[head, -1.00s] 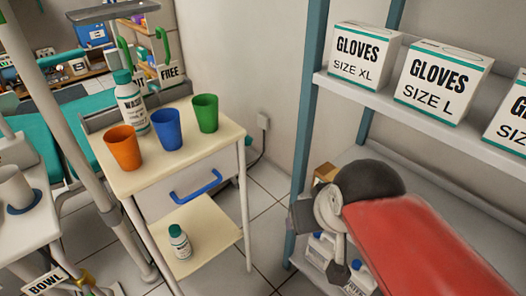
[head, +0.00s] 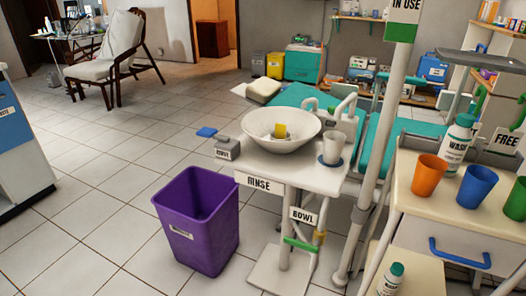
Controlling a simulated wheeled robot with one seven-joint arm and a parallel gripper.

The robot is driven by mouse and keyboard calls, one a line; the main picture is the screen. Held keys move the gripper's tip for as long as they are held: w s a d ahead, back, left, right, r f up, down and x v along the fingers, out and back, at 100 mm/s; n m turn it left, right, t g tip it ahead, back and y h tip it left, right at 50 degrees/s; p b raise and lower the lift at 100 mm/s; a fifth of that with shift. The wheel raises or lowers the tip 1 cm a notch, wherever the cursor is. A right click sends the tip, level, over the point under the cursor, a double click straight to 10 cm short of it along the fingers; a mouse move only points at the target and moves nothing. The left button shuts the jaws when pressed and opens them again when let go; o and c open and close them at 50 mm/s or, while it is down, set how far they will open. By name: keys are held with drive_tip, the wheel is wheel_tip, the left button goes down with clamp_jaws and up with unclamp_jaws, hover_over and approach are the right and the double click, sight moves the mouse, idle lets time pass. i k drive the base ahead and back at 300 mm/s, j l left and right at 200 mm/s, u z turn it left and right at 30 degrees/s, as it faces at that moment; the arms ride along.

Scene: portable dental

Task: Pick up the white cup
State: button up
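The white cup (head: 333,147) stands upright on a blue round pad (head: 331,162) at the right side of the white rinse stand (head: 318,181). A white bowl (head: 282,142) with a yellow thing in it is to the cup's left on the same stand. A pale pole rises to the right of the cup. My gripper is not in view.
A purple bin (head: 200,222) stands on the floor left of the stand. Orange (head: 429,176), blue (head: 477,186) and green cups and a wash bottle (head: 457,143) stand on the cart at right. The tiled floor (head: 110,190) at left is open.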

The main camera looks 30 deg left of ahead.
sight(333, 148)
drive_tip(key=u, duration=0.95)
